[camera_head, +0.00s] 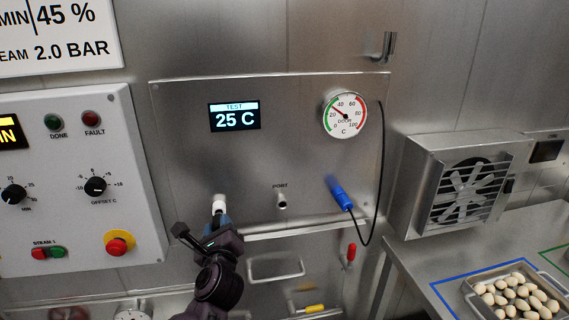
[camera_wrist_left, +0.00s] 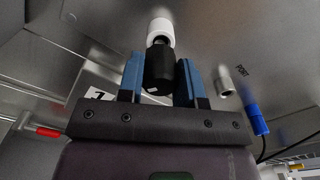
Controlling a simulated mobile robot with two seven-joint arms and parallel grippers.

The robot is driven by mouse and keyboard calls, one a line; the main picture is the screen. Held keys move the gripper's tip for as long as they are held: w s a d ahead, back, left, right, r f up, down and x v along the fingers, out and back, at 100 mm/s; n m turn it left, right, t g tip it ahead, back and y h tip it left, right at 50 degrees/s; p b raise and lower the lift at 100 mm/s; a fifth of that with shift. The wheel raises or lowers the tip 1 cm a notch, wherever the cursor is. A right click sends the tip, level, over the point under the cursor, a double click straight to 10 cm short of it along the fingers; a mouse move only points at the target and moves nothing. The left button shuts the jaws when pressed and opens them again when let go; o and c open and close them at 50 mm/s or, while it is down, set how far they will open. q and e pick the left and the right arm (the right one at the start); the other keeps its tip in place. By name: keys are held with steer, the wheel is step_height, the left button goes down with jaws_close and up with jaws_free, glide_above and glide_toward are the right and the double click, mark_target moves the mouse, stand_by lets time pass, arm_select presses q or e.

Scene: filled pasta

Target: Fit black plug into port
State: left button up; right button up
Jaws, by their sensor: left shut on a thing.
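My left gripper (camera_head: 217,226) is in front of the steel panel, at its lower left. In the left wrist view its two blue fingers stand either side of the black plug (camera_wrist_left: 159,70), and it is shut on it. A white cylinder (camera_wrist_left: 160,27) sits at the far end of the plug; it also shows in the head view (camera_head: 219,201). I cannot tell whether the cylinder is fixed to the panel. The metal port (camera_head: 282,200), under the word PORT, is right of the gripper and empty; it also shows in the left wrist view (camera_wrist_left: 224,82). My right gripper is not in view.
A blue plug (camera_head: 342,198) with a looping black cable is on the panel right of the port. A gauge (camera_head: 344,114) and a display (camera_head: 234,116) are above. A control box (camera_head: 75,180) stands at the left, a fan unit (camera_head: 461,185) at the right. A handle (camera_head: 275,271) is below.

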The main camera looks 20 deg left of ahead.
arm_select(q)
steer(key=shift+v, duration=2.45)
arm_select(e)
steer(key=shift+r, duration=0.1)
arm_select(q)
steer(key=shift+d, duration=0.1)
